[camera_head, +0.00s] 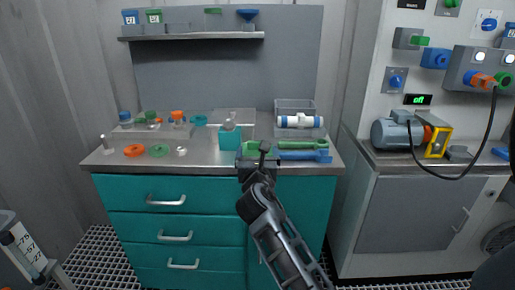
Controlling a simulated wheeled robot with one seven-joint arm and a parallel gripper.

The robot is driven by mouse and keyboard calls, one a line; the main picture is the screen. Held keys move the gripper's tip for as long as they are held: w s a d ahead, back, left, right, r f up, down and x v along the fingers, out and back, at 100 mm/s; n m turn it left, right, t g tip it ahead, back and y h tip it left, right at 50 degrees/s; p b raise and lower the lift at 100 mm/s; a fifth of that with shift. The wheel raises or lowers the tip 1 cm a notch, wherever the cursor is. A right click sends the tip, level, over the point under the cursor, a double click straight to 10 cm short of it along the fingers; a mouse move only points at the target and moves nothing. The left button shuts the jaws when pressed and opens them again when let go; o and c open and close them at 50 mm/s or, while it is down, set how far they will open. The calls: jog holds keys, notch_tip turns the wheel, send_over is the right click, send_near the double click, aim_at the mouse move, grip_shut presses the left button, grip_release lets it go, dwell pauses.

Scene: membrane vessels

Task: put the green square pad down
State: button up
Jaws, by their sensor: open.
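My gripper (262,150) is over the front of the grey worktop (205,160), seen from behind, small and dark; its jaws are open. A green patch (248,146) shows just left of and behind the gripper. It may be the green square pad, but its outline is partly hidden, so I cannot tell its shape or whether it touches the jaws. A long green tool (302,145) and a blue tool (304,156) lie to the right of the gripper.
A teal container (230,136) stands left of the gripper. A clear bin (295,106) with a white-and-blue cylinder (299,121) is behind the tools. Orange (134,150) and green (159,150) rings lie at left. The front worktop between the rings and gripper is mostly free.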

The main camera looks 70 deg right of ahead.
jog(key=v, duration=0.7)
jog(key=shift+s+a, duration=0.2)
jog(key=shift+a, duration=0.15)
jog(key=s+a+f+m+t+y, duration=0.2)
jog(key=a+f+m+y, duration=0.1)
jog(key=a, duration=0.5)
jog(key=s+a+f+m+t+y, duration=0.2)
jog(key=s+a+f+m+y, duration=0.15)
jog(key=a, duration=0.45)
jog(key=s+a+f+m+t+y, duration=0.2)
jog(key=a+f+y, duration=0.2)
jog(key=a, duration=0.4)
jog(key=s+a+r+m+t+y, duration=0.1)
jog(key=s+a+r+m+y, duration=0.2)
jog(key=s+m, duration=0.3)
jog(key=s+a+r+m+y, duration=0.3)
jog(key=s+a+m, duration=0.2)
jog(key=s+m, duration=0.2)
jog(key=shift+s+r+t, duration=0.3)
jog(key=shift+s+t, duration=0.1)
jog(key=shift+s, duration=0.65)
jog(key=shift+o, duration=0.7)
jog(key=shift+s+a+r+m, duration=0.15)
jog(key=shift+s+r+m, duration=0.1)
jog(key=shift+m, duration=0.3)
